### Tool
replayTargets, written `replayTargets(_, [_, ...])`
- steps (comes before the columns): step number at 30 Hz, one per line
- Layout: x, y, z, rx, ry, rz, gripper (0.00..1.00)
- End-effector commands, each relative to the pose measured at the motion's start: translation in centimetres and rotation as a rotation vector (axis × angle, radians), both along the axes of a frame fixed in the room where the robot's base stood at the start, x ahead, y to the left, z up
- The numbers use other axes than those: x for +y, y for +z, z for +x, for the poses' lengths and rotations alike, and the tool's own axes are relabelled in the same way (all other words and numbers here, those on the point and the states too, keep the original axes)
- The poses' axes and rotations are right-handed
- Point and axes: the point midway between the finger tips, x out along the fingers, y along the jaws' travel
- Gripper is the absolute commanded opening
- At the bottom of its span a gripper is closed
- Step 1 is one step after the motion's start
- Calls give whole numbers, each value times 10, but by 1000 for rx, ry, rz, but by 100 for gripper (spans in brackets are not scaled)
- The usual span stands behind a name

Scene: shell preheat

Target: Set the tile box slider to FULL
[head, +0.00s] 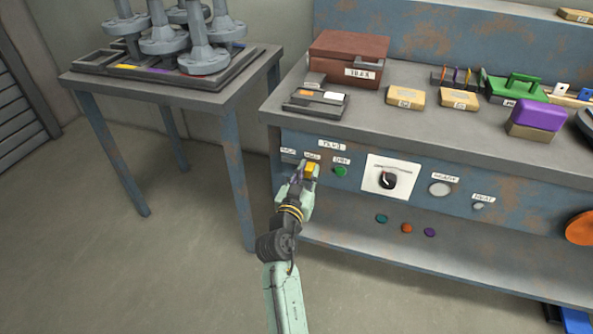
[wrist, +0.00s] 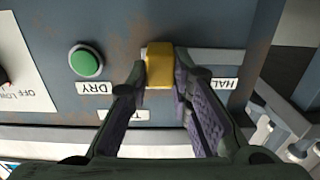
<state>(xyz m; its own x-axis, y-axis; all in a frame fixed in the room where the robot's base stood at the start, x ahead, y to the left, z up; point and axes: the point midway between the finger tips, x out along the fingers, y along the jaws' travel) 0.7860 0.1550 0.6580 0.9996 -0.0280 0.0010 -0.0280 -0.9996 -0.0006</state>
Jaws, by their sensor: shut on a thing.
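The tile box slider has a yellow knob (head: 311,168) on the blue front panel of the bench. In the wrist view the yellow knob (wrist: 159,66) sits between my fingertips. My gripper (head: 308,174) is shut on it, also in the wrist view (wrist: 160,76). In the head view the knob is at the right-hand part of the slider, below a small label (head: 312,157) too small to read surely. A title label (head: 331,145) is above.
A green button (head: 341,171) marked DRY is just right of the knob, also in the wrist view (wrist: 86,61). A white dial plate (head: 392,174) lies farther right. A side table (head: 165,92) with grey flanged parts stands left. Floor between them is clear.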

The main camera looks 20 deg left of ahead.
Motion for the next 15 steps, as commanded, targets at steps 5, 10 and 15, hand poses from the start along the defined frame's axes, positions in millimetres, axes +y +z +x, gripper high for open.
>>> replayTargets(5, [-6, 0, 1, 1, -13, -3, 0])
replayTargets(10, [-7, 0, 1, 1, -15, -3, 27])
replayTargets(15, [-5, 0, 1, 1, -12, -3, 38])
